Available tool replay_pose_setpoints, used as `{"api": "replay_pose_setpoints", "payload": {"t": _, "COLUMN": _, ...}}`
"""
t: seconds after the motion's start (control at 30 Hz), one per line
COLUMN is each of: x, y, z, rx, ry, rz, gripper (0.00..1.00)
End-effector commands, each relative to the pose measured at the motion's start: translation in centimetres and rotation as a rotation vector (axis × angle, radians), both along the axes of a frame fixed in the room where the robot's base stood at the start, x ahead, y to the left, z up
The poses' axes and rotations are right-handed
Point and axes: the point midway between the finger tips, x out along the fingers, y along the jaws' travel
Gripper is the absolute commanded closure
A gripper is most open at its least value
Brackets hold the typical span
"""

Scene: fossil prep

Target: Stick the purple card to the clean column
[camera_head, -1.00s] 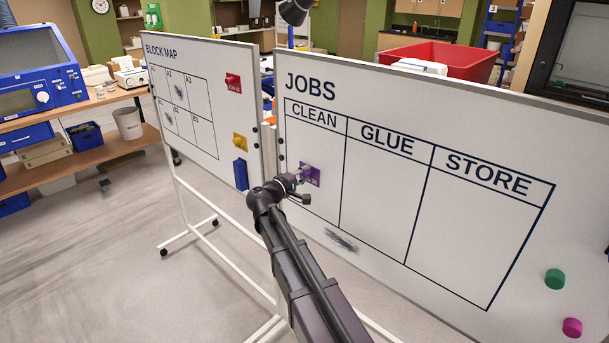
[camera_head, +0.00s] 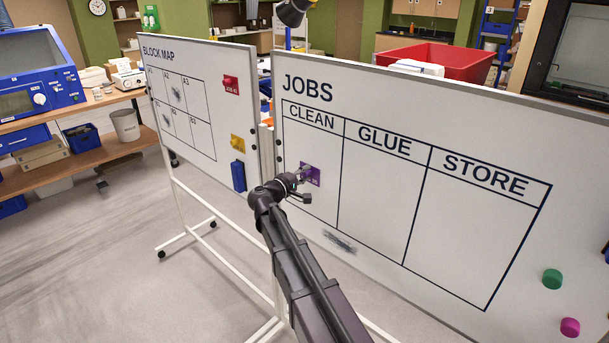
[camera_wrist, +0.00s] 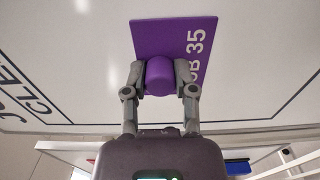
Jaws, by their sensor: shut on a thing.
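The purple card (camera_head: 310,174) is at the CLEAN column (camera_head: 318,150) of the JOBS board (camera_head: 400,85), in the column's lower left part in the head view. In the wrist view the card (camera_wrist: 172,42) shows part of a white label ending in "35" and has a round purple knob (camera_wrist: 159,76). My gripper (camera_wrist: 160,80) is shut on this knob, one finger on each side. The card looks flat against or very close to the board; I cannot tell if it touches. In the head view my gripper (camera_head: 300,180) partly covers the card.
The BLOCK MAP board (camera_head: 185,100) stands at the left with a red card (camera_head: 231,85), a yellow card (camera_head: 238,143) and a blue eraser-like block (camera_head: 239,175). Green (camera_head: 552,279) and magenta (camera_head: 570,327) magnets sit at the JOBS board's right. A grey smudge (camera_head: 340,241) lies below the card.

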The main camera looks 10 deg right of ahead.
Motion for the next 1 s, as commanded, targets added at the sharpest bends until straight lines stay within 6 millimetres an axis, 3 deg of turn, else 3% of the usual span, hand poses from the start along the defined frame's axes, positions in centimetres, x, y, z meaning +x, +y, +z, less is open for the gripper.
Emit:
{"api": "replay_pose_setpoints", "payload": {"t": 0.33, "x": 0.00, "y": 0.04, "z": 0.00, "rx": 0.000, "ry": 0.000, "rz": 0.001, "gripper": 0.87}}
{"api": "replay_pose_setpoints", "payload": {"t": 0.37, "x": 0.00, "y": 0.04, "z": 0.00, "rx": 0.000, "ry": 0.000, "rz": 0.001, "gripper": 0.59}}
{"api": "replay_pose_setpoints", "payload": {"t": 0.47, "x": 0.00, "y": 0.04, "z": 0.00, "rx": 0.000, "ry": 0.000, "rz": 0.001, "gripper": 0.29}}
{"api": "replay_pose_setpoints", "payload": {"t": 0.5, "x": 0.00, "y": 0.04, "z": 0.00, "rx": 0.000, "ry": 0.000, "rz": 0.001, "gripper": 0.24}}
{"api": "replay_pose_setpoints", "payload": {"t": 1.0, "x": -0.36, "y": 0.52, "z": 0.00, "rx": 0.000, "ry": 0.000, "rz": 0.002, "gripper": 0.24}}
